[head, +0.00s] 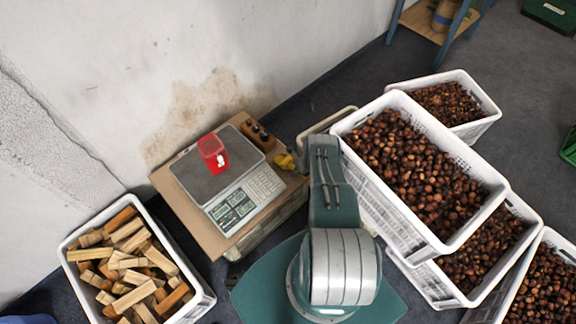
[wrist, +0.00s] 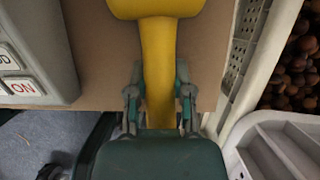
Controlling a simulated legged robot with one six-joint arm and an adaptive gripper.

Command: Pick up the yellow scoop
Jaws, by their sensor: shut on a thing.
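The yellow scoop (wrist: 157,50) shows in the wrist view, its handle running down the middle between my fingers. My gripper (wrist: 160,98) is shut on this handle, one finger on each side. The scoop's wide part is at the top edge of the wrist view and is cut off there. In the head view a small yellow part of the scoop (head: 284,161) shows beside my arm, at the right edge of the cardboard-topped stand. My arm hides the gripper in the head view. I cannot tell whether the scoop touches the board beneath it.
A scale (head: 228,180) with a red container (head: 213,153) on it stands left of my arm on the brown board (head: 180,205). White crates of chestnuts (head: 390,225) are stacked at the right. A crate of wood pieces (head: 201,299) stands lower left. A wall is behind.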

